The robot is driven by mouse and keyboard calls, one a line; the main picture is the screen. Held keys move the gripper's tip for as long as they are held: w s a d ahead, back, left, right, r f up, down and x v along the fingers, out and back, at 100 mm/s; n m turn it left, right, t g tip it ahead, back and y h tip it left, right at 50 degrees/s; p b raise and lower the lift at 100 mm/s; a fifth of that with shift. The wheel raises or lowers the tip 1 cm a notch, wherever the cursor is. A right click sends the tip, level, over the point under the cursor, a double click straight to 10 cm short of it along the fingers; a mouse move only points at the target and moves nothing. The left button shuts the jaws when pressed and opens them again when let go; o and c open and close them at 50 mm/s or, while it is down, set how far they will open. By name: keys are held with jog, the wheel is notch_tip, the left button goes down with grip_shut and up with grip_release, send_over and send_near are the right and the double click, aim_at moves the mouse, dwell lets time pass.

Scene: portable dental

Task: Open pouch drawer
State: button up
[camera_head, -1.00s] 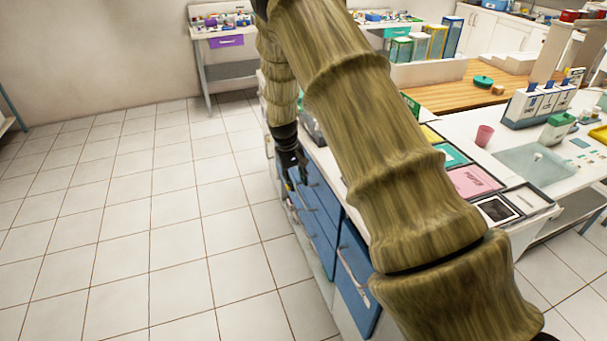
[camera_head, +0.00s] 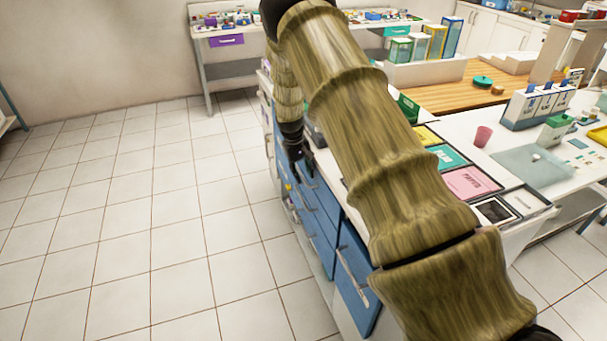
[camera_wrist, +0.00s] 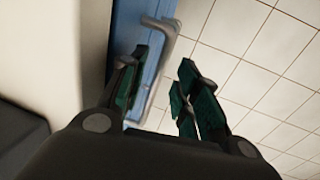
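Blue drawer fronts (camera_head: 317,218) with grey bar handles line the side of the white counter, and no label is readable to tell which is the pouch drawer. My gripper (camera_head: 300,170) is small and partly hidden beside the upper drawers at the far end of the row. In the wrist view my gripper (camera_wrist: 163,90) is open, its two green-padded fingers apart. A blue drawer front (camera_wrist: 128,35) and its grey handle (camera_wrist: 157,62) lie beyond the fingers. The handle appears in the gap near the left finger; I cannot tell whether they touch.
The tiled floor (camera_head: 150,220) left of the counter is clear. The countertop holds colored trays (camera_head: 470,182), a pink cup (camera_head: 483,136) and a bottle rack (camera_head: 540,105). A side table (camera_head: 240,70) stands at the back wall. My arm hides part of the counter.

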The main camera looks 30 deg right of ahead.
jog(key=shift+d+f, duration=0.15)
jog(key=shift+f, duration=0.75)
jog(key=shift+c, duration=0.5)
grip_shut()
